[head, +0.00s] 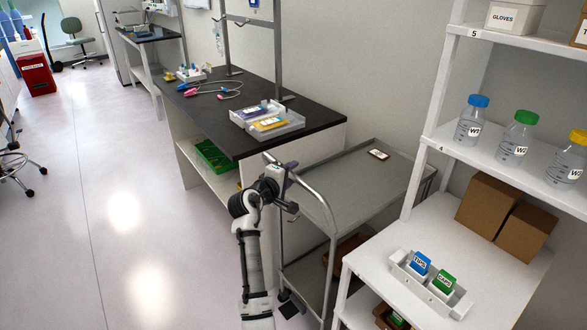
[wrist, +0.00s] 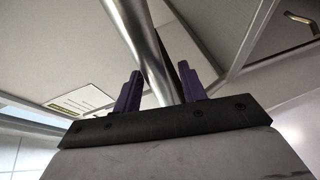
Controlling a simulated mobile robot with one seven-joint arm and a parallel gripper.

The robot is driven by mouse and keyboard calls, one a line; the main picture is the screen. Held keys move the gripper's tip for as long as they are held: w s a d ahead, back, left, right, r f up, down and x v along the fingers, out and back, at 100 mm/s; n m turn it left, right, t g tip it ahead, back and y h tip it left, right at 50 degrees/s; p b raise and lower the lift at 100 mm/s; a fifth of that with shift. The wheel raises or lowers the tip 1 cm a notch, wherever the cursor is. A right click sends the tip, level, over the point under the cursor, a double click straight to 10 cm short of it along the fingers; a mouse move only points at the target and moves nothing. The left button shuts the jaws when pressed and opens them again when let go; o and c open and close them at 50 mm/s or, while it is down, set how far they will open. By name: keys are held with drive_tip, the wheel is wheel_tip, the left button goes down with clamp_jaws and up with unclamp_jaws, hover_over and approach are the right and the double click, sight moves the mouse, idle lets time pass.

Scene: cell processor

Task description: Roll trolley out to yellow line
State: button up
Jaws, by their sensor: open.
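The trolley (head: 345,195) is grey, with a flat top, a lower shelf and a bent metal tube handle (head: 312,190) at its near left end. It stands between the dark-topped bench and the white shelf unit. My gripper (head: 288,173) is at the handle in the head view. In the wrist view my gripper (wrist: 160,75) has its two purple fingers apart, one on each side of the shiny handle tube (wrist: 150,55). I cannot tell whether either finger touches the tube. No yellow line shows in either view.
The dark-topped bench (head: 325,124) with trays stands behind the trolley. The white shelf unit (head: 425,250) with bottles and boxes stands close at right. A small labelled card (head: 379,154) lies on the trolley top. Open floor (head: 120,230) lies to the left; a stool is at the far left.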

drive_tip(key=shift+x, duration=1.1)
clamp_jaws()
